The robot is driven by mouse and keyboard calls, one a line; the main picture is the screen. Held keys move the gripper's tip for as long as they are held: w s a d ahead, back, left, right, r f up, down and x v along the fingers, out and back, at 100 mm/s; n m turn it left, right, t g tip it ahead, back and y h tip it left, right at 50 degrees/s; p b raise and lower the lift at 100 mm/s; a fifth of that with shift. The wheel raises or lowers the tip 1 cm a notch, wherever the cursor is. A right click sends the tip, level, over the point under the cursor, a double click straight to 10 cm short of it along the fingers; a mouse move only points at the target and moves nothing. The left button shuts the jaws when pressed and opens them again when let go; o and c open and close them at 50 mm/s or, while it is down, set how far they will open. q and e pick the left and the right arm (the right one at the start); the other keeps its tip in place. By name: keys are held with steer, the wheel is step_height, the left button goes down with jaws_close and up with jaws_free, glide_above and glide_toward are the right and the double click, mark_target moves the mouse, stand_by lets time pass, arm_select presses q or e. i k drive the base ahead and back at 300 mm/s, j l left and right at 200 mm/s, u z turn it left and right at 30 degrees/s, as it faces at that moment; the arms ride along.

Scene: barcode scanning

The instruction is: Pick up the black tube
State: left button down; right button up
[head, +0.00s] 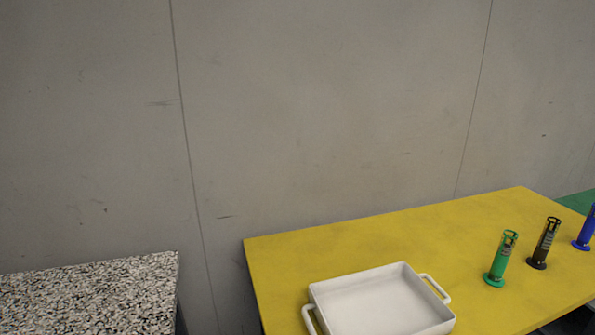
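The black tube (544,243) stands upright on the yellow table (400,229) at the right of the head view. It has a wider round base and an open, cage-like top, with a light label on its side. A green tube (500,259) of similar shape stands to its left, apart from it. A blue tube (585,230) stands to its right, partly cut off by the picture edge. Neither of my grippers is in view.
A white tray (365,282) with two handles sits empty on the front left part of the yellow table. A speckled counter (90,296) stands at the lower left, with a gap between it and the table. A grey wall (330,110) rises behind. A green surface (579,201) shows at the far right.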

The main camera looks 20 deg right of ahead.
mark_target(552, 224)
steer(key=l+z, duration=0.15)
steer(key=l, duration=0.35)
steer(key=l+z, duration=0.15)
steer(key=l, duration=0.35)
steer(key=i+l+z, duration=0.15)
steer(key=l, duration=0.35)
steer(key=l+z, duration=0.1)
steer(key=l, duration=0.4)
steer(key=i+l+z, duration=0.15)
steer(key=l, duration=0.35)
steer(key=k, duration=0.05)
